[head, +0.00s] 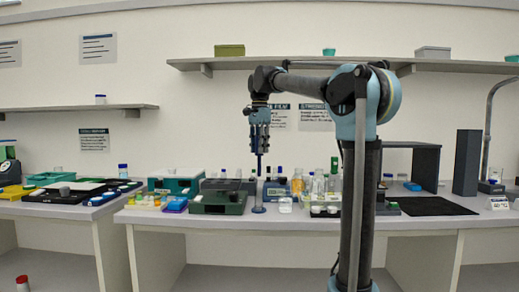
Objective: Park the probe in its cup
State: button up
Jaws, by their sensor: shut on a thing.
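My gripper (260,147) points straight down above the front of the middle bench. It is shut on the probe, a thin dark blue rod (259,168) that hangs upright below the fingers. Directly below the probe, near the bench's front edge, is a narrow blue upright piece on a round foot (259,210), which looks like the cup. In this view the probe's lower end lines up with it. I cannot tell whether the tip is inside it, touching it or just in front of or behind it.
A dark green box (218,202) stands close left of the cup. A small white container (285,205) and a rack with white-topped items (324,210) stand to the right. Several bottles (305,183) and a blue device (276,191) stand behind. A black mat (432,206) lies clear farther right.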

jog(key=shift+a+f, duration=0.1)
jog(key=shift+f, duration=0.05)
jog(key=shift+f, duration=6.65)
jog(key=o, duration=1)
jog(key=shift+r, duration=0.1)
notch_tip(320, 180, up, 12)
jog(key=shift+f, duration=0.15)
